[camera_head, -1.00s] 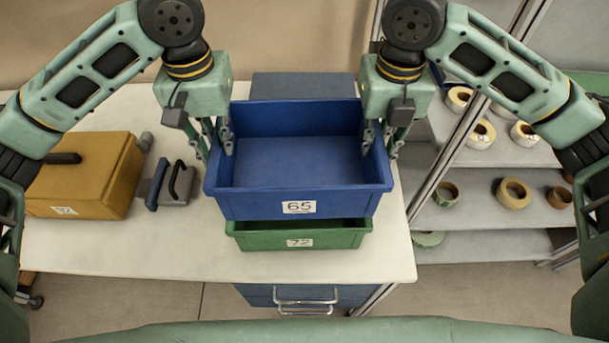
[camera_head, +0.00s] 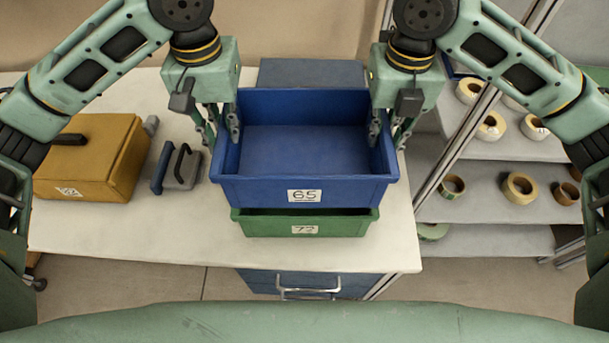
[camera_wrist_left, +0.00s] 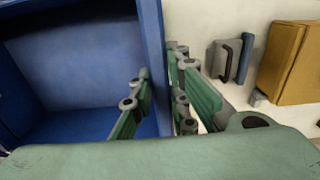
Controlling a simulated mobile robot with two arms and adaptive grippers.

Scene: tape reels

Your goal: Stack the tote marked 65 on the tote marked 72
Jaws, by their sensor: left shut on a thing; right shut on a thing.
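The blue tote marked 65 (camera_head: 304,191) is empty and held above the green tote marked 72 (camera_head: 305,226), covering most of it. The green tote stands on the white table, and only its front wall and part of its rim show. My left gripper (camera_head: 222,128) is shut on the blue tote's left wall, one finger inside and one outside; the wrist view shows this wall (camera_wrist_left: 154,65) between the fingers (camera_wrist_left: 158,100). My right gripper (camera_head: 388,130) is shut on the right wall. Whether the two totes touch is hard to tell.
A yellow case (camera_head: 92,160) and a grey tool with a black handle (camera_head: 182,166) lie on the white table (camera_head: 130,235) to the left. A dark blue-grey box (camera_head: 311,73) stands behind the totes. Shelves with tape reels (camera_head: 519,187) are at the right.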

